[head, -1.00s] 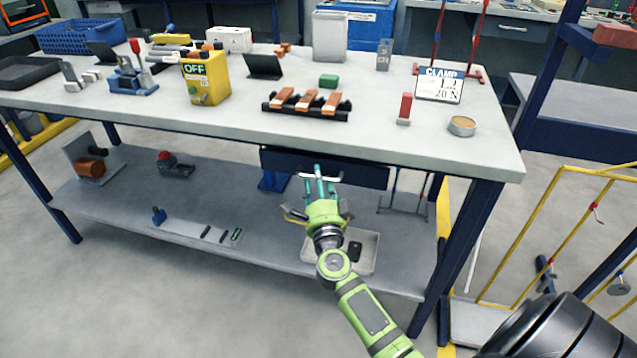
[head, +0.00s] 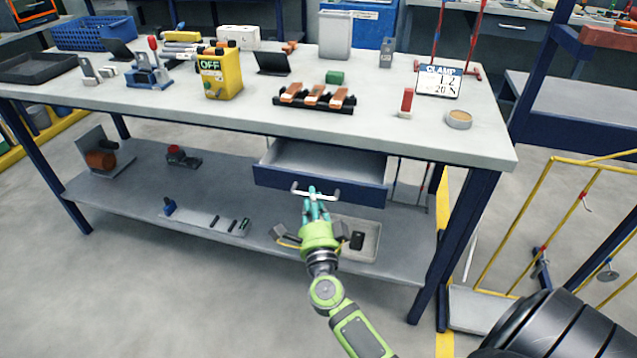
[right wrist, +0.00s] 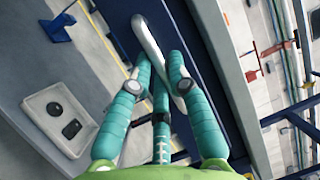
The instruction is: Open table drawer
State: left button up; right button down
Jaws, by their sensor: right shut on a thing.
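The table drawer (head: 330,187) is dark blue with a light grey inside and sits under the table top. It stands partly open, and the inside I can see looks empty. A white bar handle (head: 334,195) runs along its front. My green right gripper (head: 313,196) is at the handle, with its teal fingers shut on it. In the right wrist view, the handle (right wrist: 148,42) passes between the fingers (right wrist: 162,80). My left gripper is not in view.
The light grey table top (head: 200,110) holds a yellow OFF box (head: 220,75), a clamp sign (head: 438,82) and copper-coloured parts on a black rack (head: 314,98). A lower shelf (head: 130,195) carries a pale tray (head: 362,252) beneath the drawer. A yellow rail frame (head: 520,240) stands at right.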

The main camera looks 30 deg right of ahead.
jog(key=s+a, duration=0.2)
jog(key=a, duration=0.1)
jog(key=shift+s, duration=0.35)
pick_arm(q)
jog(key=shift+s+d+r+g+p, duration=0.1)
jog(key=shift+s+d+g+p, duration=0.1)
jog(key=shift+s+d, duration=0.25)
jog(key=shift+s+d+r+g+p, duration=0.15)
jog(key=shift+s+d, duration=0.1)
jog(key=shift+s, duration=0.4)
pick_arm(e)
jog(key=s+a, duration=0.3)
jog(key=shift+a, duration=0.3)
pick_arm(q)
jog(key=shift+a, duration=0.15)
pick_arm(e)
jog(key=c, duration=1.2)
grip_release()
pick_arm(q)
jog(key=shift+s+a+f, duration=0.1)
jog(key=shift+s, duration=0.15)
pick_arm(e)
jog(key=shift+o, duration=0.2)
jog(key=v, duration=1.2)
